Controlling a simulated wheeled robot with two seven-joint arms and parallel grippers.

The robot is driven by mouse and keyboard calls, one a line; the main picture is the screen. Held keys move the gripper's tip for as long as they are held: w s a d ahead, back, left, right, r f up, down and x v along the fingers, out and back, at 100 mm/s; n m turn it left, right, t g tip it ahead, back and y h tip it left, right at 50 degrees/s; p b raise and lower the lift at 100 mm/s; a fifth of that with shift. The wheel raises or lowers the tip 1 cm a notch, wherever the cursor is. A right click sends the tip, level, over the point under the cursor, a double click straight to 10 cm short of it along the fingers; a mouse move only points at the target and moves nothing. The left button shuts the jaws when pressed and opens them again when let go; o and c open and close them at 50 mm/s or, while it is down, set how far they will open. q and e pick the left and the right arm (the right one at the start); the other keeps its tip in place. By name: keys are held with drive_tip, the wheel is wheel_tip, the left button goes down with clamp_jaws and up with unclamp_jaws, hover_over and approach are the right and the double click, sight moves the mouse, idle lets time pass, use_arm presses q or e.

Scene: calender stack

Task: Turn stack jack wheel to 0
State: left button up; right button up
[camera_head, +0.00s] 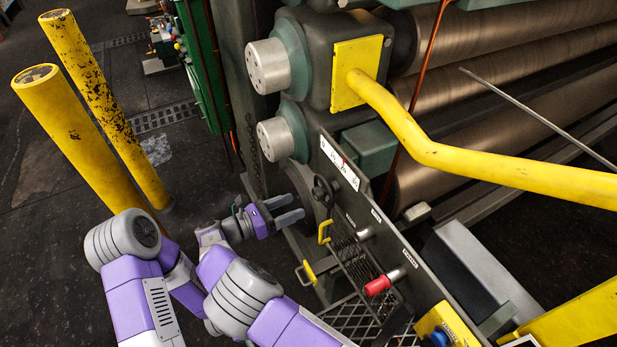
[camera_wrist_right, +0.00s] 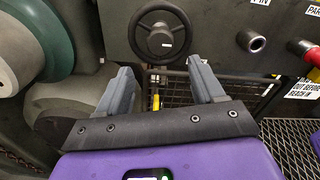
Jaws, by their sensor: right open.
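The stack jack wheel is a small black handwheel (camera_head: 322,190) on the dark panel of the machine. In the right wrist view the wheel (camera_wrist_right: 160,33) faces me, with a small pale label near its hub. A white scale plate (camera_head: 340,163) with a red pointer sits above it in the head view; its reading is too small to tell. My right gripper (camera_head: 293,209) is open and empty, left of the wheel. In the wrist view its two grey fingertips (camera_wrist_right: 159,65) lie apart, just below the wheel's rim, with nothing between them. My left gripper does not show.
A thick yellow bar (camera_head: 450,155) crosses above the panel, with rollers behind. A red-handled lever (camera_head: 378,286) and a wire basket (camera_head: 358,262) with yellow handles sit right of and below the wheel. Yellow posts (camera_head: 75,130) stand at the left; floor is clear between them and the machine.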

sight(314, 194)
drive_tip(key=shift+r+x, duration=0.2)
drive_tip(key=shift+x, duration=0.95)
drive_tip(key=shift+r+x, duration=0.25)
drive_tip(key=shift+x, duration=0.85)
drive_tip(key=shift+r+x, duration=0.2)
drive_tip(key=shift+x, duration=0.95)
drive_tip(key=shift+w, duration=0.1)
drive_tip(key=c, duration=1.1)
drive_tip(key=shift+o, duration=0.2)
drive_tip(key=shift+m, duration=0.3)
drive_tip(key=m, duration=0.3)
drive_tip(key=shift+b, duration=0.35)
drive_tip(key=shift+m+b, duration=0.45)
drive_tip(key=shift+m, duration=1.15)
